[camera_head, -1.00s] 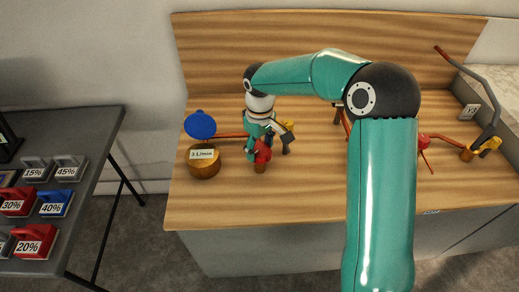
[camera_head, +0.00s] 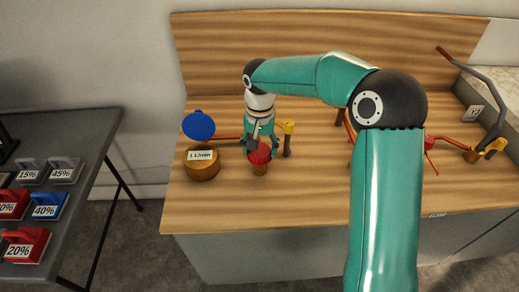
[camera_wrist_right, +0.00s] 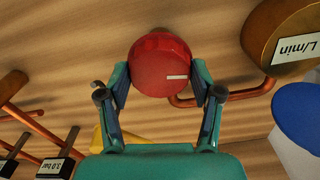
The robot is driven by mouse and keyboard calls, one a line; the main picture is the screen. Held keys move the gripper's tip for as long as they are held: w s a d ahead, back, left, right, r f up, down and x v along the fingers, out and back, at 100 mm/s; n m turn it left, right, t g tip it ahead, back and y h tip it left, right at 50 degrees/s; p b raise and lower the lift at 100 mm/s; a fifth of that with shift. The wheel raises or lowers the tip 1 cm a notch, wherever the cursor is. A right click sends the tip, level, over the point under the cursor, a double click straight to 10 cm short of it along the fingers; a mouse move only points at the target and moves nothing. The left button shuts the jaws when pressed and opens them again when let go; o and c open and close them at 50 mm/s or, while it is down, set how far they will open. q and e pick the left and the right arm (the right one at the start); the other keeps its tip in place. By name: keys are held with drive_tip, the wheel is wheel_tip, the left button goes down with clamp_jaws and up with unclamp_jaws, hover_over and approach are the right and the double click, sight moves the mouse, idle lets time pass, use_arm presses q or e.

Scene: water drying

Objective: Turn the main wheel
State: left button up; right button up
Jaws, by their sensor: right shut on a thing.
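The main wheel, a round red knob with a white mark (camera_wrist_right: 160,66), stands on a copper pipe in the right wrist view. In the head view the red wheel (camera_head: 259,157) sits on a brass-coloured base on the wooden counter. My right gripper (camera_wrist_right: 162,80) is shut on the wheel, one finger on each side of it. In the head view my right gripper (camera_head: 259,146) reaches down over the wheel and hides part of it. My left gripper is in neither view.
A wooden-coloured gauge (camera_head: 202,166) reading 1 L/min and a blue disc (camera_head: 199,126) stand left of the wheel. A yellow-handled valve (camera_head: 288,128) is close on its right. A dark table (camera_head: 90,150) with weight-like percent blocks is at far left.

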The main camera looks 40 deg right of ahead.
sight(260, 150)
drive_tip(key=shift+w+r+m+b, duration=0.1)
drive_tip(key=shift+m+b, duration=0.3)
drive_tip(key=shift+m, duration=1.9)
drive_tip(key=o, duration=1.1)
drive_tip(key=shift+o, duration=0.2)
wheel_tip(260, 150, up, 12)
